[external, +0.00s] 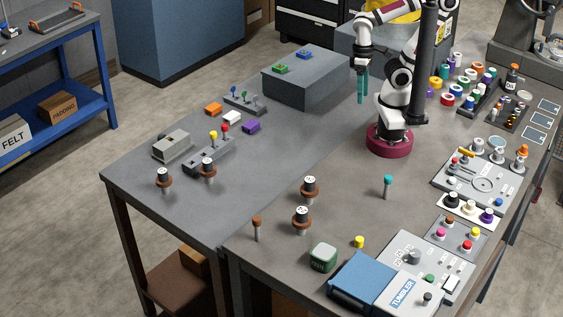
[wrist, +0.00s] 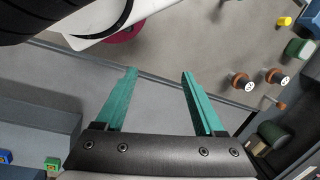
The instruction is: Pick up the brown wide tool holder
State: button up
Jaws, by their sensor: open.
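Several tool holders with wide brown collars and dark bodies with pale tops stand upright in the external view. Two are at the front middle, one brown wide tool holder (external: 309,187) behind another (external: 301,219). Two more stand at the left, one (external: 163,178) near the table edge and one (external: 208,168) by a grey block. The front pair also shows at the right of the wrist view (wrist: 241,82) (wrist: 276,77). A slim brown holder (external: 257,223) stands nearby. My gripper (external: 361,100) has teal fingers, open and empty, pointing down well behind the holders; its fingers fill the wrist view's middle (wrist: 159,73).
A raised grey block (external: 300,88) stands left of my gripper. Trays crowd the right edge. The table's middle is clear.

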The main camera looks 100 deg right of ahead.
aim_at(310, 185)
jog(key=shift+o, duration=0.5)
